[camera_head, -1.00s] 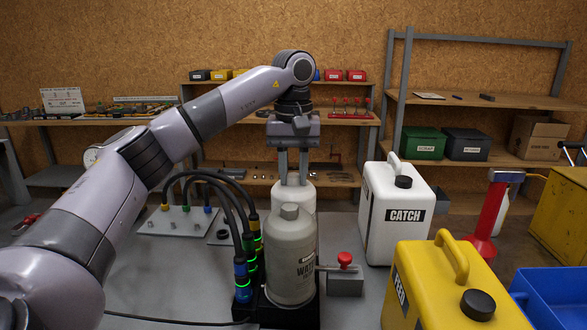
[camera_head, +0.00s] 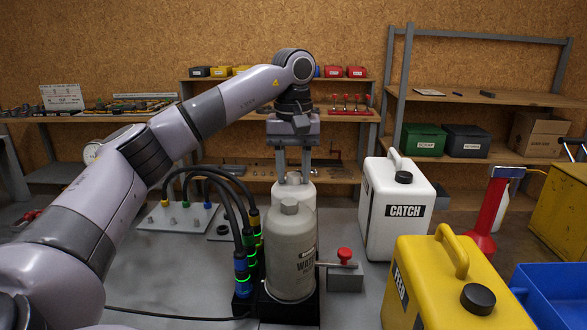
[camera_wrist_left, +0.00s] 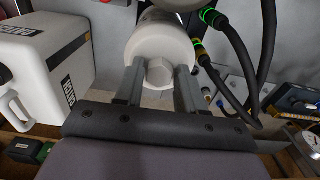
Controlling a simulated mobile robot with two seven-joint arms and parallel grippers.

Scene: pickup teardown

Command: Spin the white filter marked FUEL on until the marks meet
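The white filter (camera_head: 305,193) stands upright behind the grey canister marked WATER (camera_head: 291,258), which hides most of its body. It also shows in the left wrist view (camera_wrist_left: 158,44), with a pale hex cap (camera_wrist_left: 160,72) on its end. No FUEL label or alignment marks can be made out on it. My left gripper (camera_head: 293,178) points straight down over the filter. Its two fingers stand either side of the hex cap, with a visible gap to it in the left wrist view (camera_wrist_left: 159,84). It is open and holds nothing. My right gripper is not in view.
Black hoses (camera_head: 232,205) with green-lit connectors stand left of the canister. A red-knobbed valve (camera_head: 345,275) is at its right. The white CATCH jug (camera_head: 390,225) and yellow FEED jug (camera_head: 450,290) stand further right. A plate with studs (camera_head: 176,217) lies left.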

